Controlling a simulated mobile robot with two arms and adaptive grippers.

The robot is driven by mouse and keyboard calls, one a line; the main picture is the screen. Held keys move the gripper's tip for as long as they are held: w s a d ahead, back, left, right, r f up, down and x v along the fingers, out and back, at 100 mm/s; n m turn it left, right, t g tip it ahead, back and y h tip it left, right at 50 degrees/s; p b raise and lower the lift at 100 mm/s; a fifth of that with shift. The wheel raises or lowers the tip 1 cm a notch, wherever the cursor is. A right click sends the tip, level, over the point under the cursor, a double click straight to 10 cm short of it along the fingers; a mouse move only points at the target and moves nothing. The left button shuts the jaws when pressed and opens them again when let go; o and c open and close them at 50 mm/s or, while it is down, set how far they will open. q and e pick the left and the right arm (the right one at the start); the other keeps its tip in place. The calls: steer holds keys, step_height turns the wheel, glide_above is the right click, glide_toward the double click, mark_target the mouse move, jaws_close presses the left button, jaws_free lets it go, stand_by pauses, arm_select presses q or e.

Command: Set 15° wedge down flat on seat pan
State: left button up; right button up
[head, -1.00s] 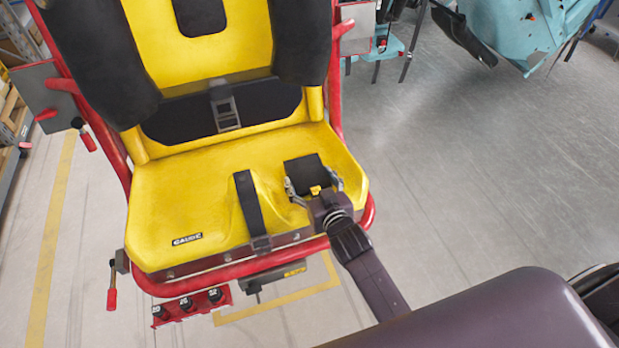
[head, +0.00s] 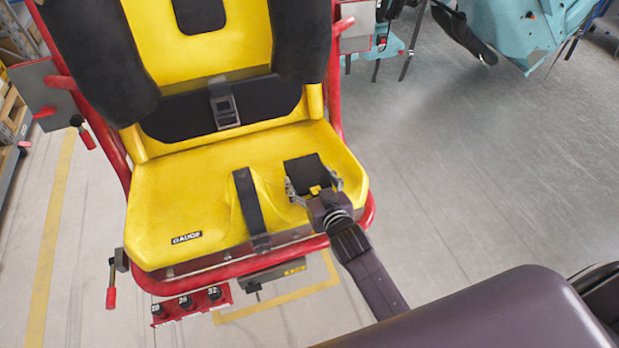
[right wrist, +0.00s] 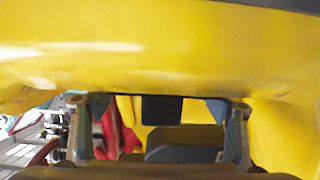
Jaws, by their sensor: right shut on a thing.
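The 15° wedge (head: 304,169) is a dark block with a small yellow mark on its near edge. In the head view it is over the right half of the yellow seat pan (head: 178,204), right of the raised middle with its black strap. My right gripper (head: 314,187) reaches in from the front edge and is shut on the wedge, one finger on each side. Whether the wedge's underside touches the pan or hovers just above it cannot be told. In the right wrist view, both fingers (right wrist: 157,128) show with dark shapes between them and yellow surfaces around. My left gripper is out of view.
The black crotch strap (head: 249,203) lies left of the wedge. A lap buckle (head: 225,108) hangs on the backrest behind. A red tube frame (head: 360,215) borders the seat. The left half of the pan is bare, and open floor lies to the right.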

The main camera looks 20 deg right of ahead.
steer(key=o, duration=1.4)
steer(key=shift+o, duration=0.2)
steer(key=shift+f, duration=0.1)
steer(key=shift+s, duration=0.1)
steer(key=v, duration=1.1)
steer(key=shift+s+r, duration=0.25)
steer(key=shift+s, duration=0.1)
